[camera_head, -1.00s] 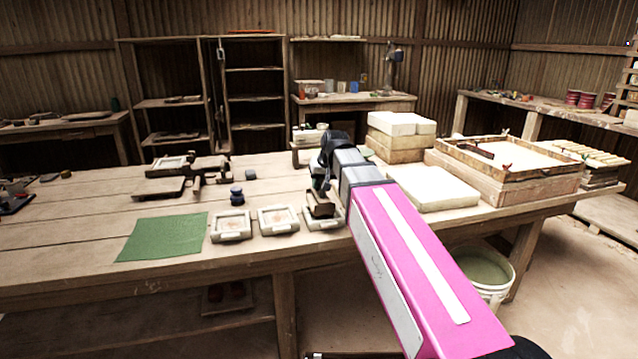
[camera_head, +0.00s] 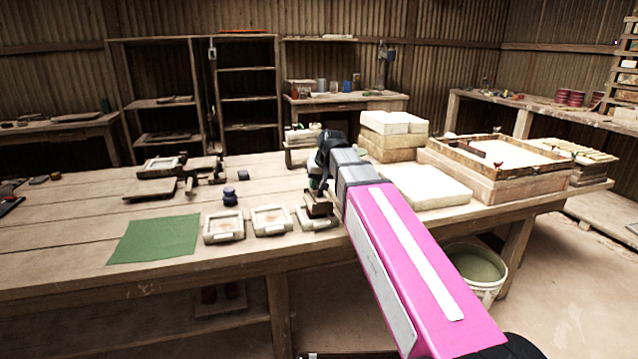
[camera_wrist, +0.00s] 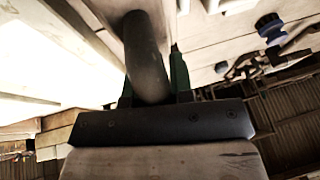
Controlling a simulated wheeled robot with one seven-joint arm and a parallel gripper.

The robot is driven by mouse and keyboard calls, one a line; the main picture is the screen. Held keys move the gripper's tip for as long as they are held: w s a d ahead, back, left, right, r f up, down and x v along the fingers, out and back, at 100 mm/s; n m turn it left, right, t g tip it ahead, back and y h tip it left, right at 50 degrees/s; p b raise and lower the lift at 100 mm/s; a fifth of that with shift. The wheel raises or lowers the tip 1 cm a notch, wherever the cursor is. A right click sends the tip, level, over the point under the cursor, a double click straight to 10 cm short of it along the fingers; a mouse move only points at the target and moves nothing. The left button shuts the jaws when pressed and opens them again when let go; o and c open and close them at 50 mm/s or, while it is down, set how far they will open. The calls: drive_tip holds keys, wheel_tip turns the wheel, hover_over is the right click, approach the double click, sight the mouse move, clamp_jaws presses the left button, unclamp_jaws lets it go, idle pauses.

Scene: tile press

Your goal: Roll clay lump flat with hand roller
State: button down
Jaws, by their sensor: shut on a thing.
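My gripper (camera_head: 320,184) is low over the front of the wooden table (camera_head: 60,230), at the third of three small framed trays. In the wrist view its green fingers (camera_wrist: 153,78) are shut around a dark round handle. The held tool (camera_wrist: 165,162), seemingly the hand roller, has a black screwed bracket and a pale wooden part. In the head view its brown wooden part (camera_head: 318,205) is above or on the third tray (camera_head: 318,223); contact is unclear. A clay lump cannot be made out; the tool and arm hide part of that spot.
Two more trays (camera_head: 223,237) (camera_head: 271,231) and a green mat (camera_head: 155,239) lie to the left. A small dark-blue knobbed item (camera_head: 230,197) stands behind. Pale slabs (camera_head: 428,187) and a wooden framed box (camera_head: 495,187) stand right. A bucket (camera_head: 475,270) is below the table's edge.

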drive_tip(key=shift+s+a+r, duration=0.1)
drive_tip(key=shift+s+a, duration=0.1)
drive_tip(key=shift+a, duration=0.3)
drive_tip(key=shift+s+a+r, duration=0.1)
drive_tip(key=shift+s+a, duration=0.05)
drive_tip(key=shift+a, duration=0.35)
drive_tip(key=shift+w+d+f, duration=0.1)
drive_tip(key=shift+d+f, duration=0.1)
drive_tip(key=shift+d, duration=0.25)
drive_tip(key=shift+w+d+f, duration=0.1)
drive_tip(key=shift+d+f, duration=0.05)
drive_tip(key=shift+d, duration=0.25)
drive_tip(key=shift+w+d, duration=0.2)
drive_tip(key=shift+d, duration=0.55)
drive_tip(key=shift+s+a+r, duration=0.15)
drive_tip(key=shift+s+a, duration=0.05)
drive_tip(key=shift+a, duration=0.6)
drive_tip(key=shift+s+a, duration=0.25)
drive_tip(key=shift+a, duration=0.5)
drive_tip(key=shift+w+d, duration=0.25)
drive_tip(key=shift+d, duration=0.55)
drive_tip(key=shift+r, duration=0.15)
